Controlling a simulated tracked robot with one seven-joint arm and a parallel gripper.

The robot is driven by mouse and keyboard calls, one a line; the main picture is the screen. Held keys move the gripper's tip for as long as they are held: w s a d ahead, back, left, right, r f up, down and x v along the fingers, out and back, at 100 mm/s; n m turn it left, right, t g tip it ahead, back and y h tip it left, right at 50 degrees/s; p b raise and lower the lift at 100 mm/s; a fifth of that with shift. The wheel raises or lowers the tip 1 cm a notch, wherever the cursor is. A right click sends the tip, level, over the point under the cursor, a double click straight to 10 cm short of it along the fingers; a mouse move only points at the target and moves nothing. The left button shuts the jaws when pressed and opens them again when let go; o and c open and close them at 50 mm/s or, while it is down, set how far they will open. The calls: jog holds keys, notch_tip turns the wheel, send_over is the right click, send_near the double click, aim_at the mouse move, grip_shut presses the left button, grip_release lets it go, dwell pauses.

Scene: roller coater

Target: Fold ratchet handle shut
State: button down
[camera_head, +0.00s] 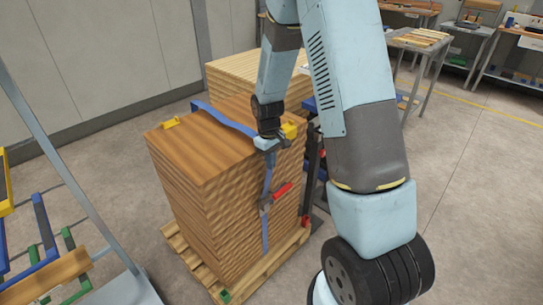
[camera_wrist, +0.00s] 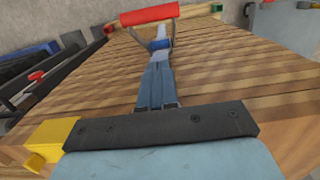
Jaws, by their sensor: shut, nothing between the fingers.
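The ratchet (camera_head: 265,205) sits on a blue strap (camera_head: 265,235) that runs down the side of a wooden board stack (camera_head: 215,205). Its red handle (camera_head: 283,190) sticks out from the stack face, so the handle stands open. In the wrist view the red handle (camera_wrist: 148,17) is at the top, on two metal arms. My gripper (camera_head: 266,145) is by the stack's top edge, above the ratchet and apart from the handle. Its fingers (camera_wrist: 157,88) are shut and empty, pointing along the strap toward the ratchet.
Yellow corner protectors (camera_head: 290,130) sit on the stack's top edges; one shows close beside my gripper in the wrist view (camera_wrist: 55,140). The stack stands on a wooden pallet (camera_head: 190,258). A dark upright with red parts (camera_head: 310,180) stands close right. Floor is clear at far right.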

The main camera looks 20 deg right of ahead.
aim_at(275, 196)
notch_tip(275, 196, down, 8)
jog(key=s+d, duration=0.1)
jog(key=s, duration=0.2)
jog(key=shift+d+r, duration=0.2)
jog(key=shift+d, duration=0.1)
jog(key=shift+d, duration=0.1)
